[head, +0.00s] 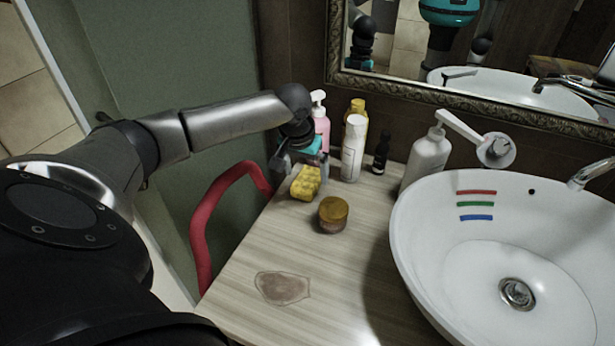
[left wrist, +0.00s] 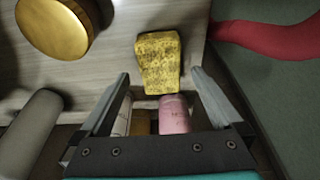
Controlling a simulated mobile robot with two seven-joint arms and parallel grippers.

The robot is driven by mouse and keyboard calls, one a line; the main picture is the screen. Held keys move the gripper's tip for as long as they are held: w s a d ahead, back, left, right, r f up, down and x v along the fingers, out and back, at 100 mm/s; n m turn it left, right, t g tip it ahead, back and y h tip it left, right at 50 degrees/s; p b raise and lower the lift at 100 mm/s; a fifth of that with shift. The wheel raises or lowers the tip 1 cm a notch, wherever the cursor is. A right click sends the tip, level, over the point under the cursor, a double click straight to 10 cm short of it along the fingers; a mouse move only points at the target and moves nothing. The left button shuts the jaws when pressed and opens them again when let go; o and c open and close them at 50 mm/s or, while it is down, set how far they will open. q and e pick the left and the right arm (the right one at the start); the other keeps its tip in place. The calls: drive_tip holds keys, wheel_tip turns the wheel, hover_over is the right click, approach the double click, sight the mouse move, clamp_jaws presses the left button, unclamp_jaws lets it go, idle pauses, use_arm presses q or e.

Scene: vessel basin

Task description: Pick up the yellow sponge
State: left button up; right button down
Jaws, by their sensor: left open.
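The yellow sponge (head: 306,182) lies on the wooden counter near its left edge, and its face looks spotted with dark marks. My left gripper (head: 303,162) is over the counter at the sponge's far side, pointing down. In the left wrist view the sponge (left wrist: 158,62) shows just beyond the open fingertips (left wrist: 160,76), lined up between them. The fingers look empty, and I cannot tell whether they touch the sponge. My right gripper does not show directly.
A jar with a golden lid (head: 333,212) stands close to the sponge. A pink bottle (head: 321,125), a white can (head: 353,148) and other bottles stand behind. The white basin (head: 430,235) is at right, a red curved bar (head: 205,215) at left. A brown stain (head: 283,288) marks the otherwise clear front counter.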

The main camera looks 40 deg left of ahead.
sight(306, 179)
use_arm(q)
drive_tip(key=x, duration=0.3)
drive_tip(key=shift+f+b, duration=0.15)
drive_tip(key=shift+b, duration=0.2)
drive_tip(key=shift+c, duration=0.2)
drive_tip(key=c, duration=1.3)
wheel_tip(306, 179, up, 10)
drive_tip(key=shift+r+p, duration=0.1)
drive_tip(key=shift+p, duration=1.15)
drive_tip(key=o, duration=0.8)
drive_tip(key=c, duration=0.6)
drive_tip(key=shift+c, duration=0.4)
